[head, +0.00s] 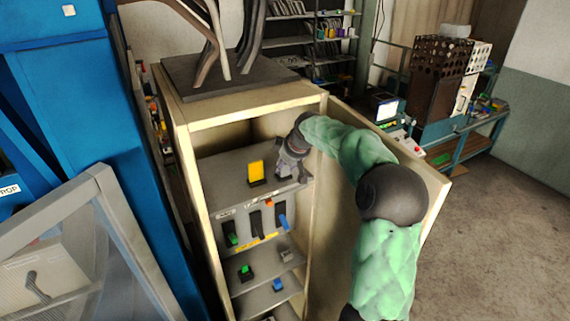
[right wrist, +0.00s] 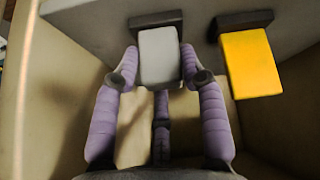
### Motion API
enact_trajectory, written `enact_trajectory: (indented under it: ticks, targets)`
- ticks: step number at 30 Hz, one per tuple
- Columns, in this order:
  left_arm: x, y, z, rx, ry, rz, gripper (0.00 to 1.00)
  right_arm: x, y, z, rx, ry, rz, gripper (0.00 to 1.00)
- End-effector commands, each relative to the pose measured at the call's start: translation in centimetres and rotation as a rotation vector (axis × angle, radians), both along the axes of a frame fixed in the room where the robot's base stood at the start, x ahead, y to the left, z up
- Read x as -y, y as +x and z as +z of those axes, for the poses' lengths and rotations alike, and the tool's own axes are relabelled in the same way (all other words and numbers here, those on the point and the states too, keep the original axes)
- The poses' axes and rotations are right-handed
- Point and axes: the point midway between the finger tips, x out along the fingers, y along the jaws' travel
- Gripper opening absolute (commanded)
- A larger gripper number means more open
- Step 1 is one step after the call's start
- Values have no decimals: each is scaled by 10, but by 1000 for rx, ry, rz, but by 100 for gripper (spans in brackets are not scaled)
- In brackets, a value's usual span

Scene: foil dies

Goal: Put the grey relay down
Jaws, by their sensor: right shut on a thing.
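The grey relay (right wrist: 160,58) is a pale grey block between the fingers of my right gripper (right wrist: 160,65), which is shut on it. One end meets a dark base (right wrist: 155,19) at the shelf; I cannot tell whether it is seated there or only close. In the head view my right gripper (head: 288,165) is inside the open cabinet, over the right part of the upper shelf (head: 225,170), and largely hides the grey relay. My left gripper is not in view.
A yellow relay (right wrist: 250,63) stands on its own dark base close beside the grey one. The cabinet's side walls and open door (head: 430,185) bound the space. Lower shelves hold small green and blue parts. A blue cabinet (head: 75,70) is at the left.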

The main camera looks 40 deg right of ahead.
Motion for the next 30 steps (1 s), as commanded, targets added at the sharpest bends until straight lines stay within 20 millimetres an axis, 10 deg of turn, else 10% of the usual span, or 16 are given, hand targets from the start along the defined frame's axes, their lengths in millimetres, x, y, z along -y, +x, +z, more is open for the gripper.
enact_trajectory:
  ticks: [1,2,4,17,30]
  targets:
    - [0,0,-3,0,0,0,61,0,0,-2,0,0,0,8]
    - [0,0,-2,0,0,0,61,0,0,-2,0,0,0,50]
    - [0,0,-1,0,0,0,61,0,0,-1,0,1,0,66]
    - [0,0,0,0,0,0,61,0,-1,4,2,-1,0,66]
    - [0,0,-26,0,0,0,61,-8,-43,70,3,-1,0,66]
